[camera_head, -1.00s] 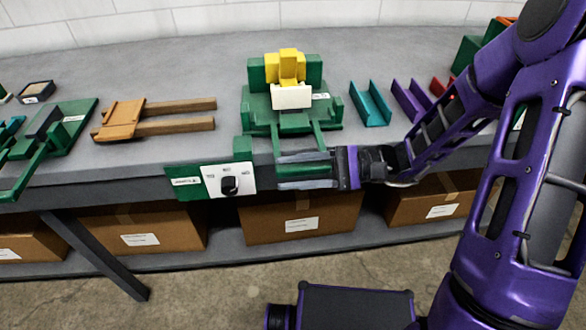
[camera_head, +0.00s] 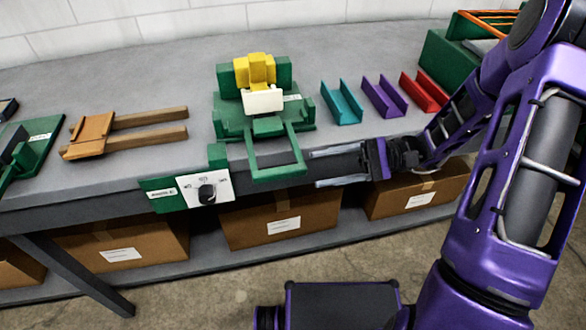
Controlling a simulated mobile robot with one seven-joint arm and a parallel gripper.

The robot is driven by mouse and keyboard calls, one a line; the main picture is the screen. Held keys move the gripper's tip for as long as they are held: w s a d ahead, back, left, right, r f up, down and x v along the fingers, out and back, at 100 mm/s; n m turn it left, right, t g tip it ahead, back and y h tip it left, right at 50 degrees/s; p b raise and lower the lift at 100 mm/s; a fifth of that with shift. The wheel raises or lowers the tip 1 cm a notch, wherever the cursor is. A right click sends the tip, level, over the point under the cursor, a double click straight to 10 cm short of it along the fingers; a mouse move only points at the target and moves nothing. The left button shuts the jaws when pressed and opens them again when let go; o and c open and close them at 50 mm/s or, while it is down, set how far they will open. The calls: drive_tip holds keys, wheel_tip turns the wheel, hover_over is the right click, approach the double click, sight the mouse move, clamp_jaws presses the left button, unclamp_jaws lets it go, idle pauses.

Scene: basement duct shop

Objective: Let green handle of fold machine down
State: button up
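The fold machine (camera_head: 233,128) is green with a yellow block on top and a white piece in front, standing at the bench's front middle. Its green handle (camera_head: 278,173) is a U-shaped frame that reaches forward past the bench edge, its crossbar low and toward me. My gripper (camera_head: 315,168) is just right of the handle, in front of the bench edge. Its two long grey fingers point left and stand wide apart, with nothing between them. The fingertips are close to the handle's right side but appear clear of it.
A green panel with a black knob (camera_head: 207,194) hangs on the bench front at left. Teal (camera_head: 342,104), purple (camera_head: 385,97) and red (camera_head: 424,92) channels lie right of the machine. A wooden jig (camera_head: 92,135) lies left. Cardboard boxes (camera_head: 283,222) sit on the lower shelf.

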drive_tip(key=v, duration=0.6)
drive_tip(key=shift+w, duration=0.1)
idle(0.3)
